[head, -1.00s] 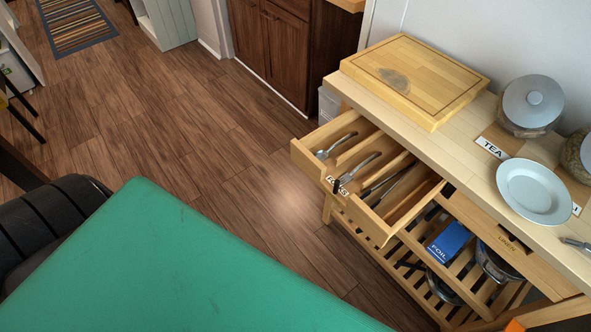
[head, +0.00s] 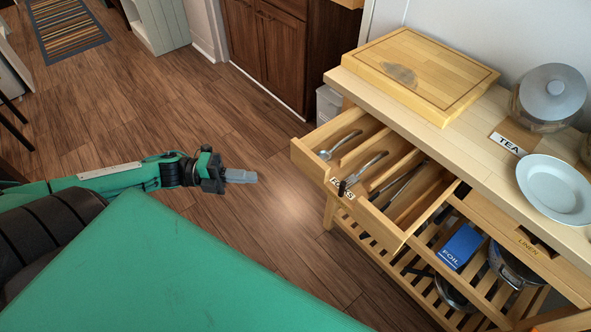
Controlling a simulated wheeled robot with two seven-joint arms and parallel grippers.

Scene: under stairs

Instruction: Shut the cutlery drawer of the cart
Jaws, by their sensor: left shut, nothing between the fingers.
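The cutlery drawer (head: 418,226) of the wooden cart (head: 353,92) is pulled out towards the left. Spoons, forks and other cutlery lie in its compartments, and its front carries a small label and a dark handle. My left gripper (head: 243,177) is shut and empty, in the air over the floor to the left of the drawer front, with a clear gap between them. My right gripper is not in view.
A cutting board (head: 420,72), a glass jar (head: 549,97) and a white plate (head: 553,190) stand on the cart top. A second drawer labelled LINEN (head: 527,246) sits beside the open one. A foil box (head: 461,246) and pots are on the slatted shelf below.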

